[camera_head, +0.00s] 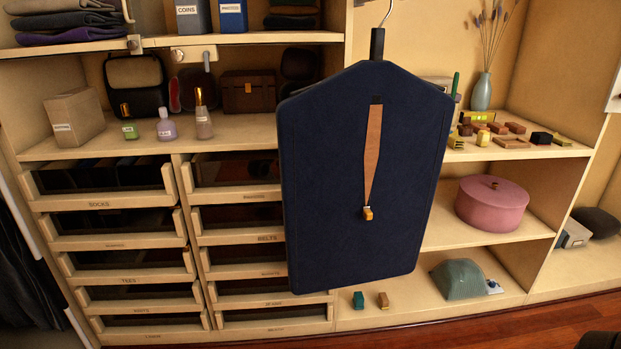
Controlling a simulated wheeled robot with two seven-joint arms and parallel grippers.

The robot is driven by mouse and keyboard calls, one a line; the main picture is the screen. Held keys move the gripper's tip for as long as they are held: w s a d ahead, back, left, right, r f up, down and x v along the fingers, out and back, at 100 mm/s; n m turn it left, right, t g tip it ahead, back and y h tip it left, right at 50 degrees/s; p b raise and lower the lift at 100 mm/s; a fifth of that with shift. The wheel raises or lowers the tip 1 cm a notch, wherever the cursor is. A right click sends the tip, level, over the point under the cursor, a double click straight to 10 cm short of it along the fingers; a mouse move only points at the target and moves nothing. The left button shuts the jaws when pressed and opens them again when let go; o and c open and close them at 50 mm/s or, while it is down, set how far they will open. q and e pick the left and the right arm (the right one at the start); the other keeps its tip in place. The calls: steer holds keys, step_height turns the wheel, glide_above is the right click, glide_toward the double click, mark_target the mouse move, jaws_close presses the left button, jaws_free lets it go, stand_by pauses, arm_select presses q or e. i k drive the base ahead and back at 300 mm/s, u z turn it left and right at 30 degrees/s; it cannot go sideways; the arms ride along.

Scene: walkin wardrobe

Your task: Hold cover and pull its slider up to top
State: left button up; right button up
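A dark navy garment cover (325,180) hangs upright in the middle of the head view, from a hanger with a black neck (377,44) and a metal hook. Its front has an orange-brown, narrowing opening (374,150) that runs down from a dark patch near the top. The slider (368,213), small and yellow-gold, sits at the lower, narrow end of this opening. Neither of my grippers can be made out, and nothing is touching the cover or slider.
Behind the cover stand open shelves with drawers (110,199) at the left. Bottles (166,124) and bags are on the left shelf. A pink round box (492,203) and a vase (481,92) are at the right. A dark, unclear shape (600,341) cuts the bottom right corner.

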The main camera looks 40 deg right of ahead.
mark_target(367, 212)
steer(key=z, duration=0.15)
steer(key=i, duration=0.85)
steer(key=z, duration=0.55)
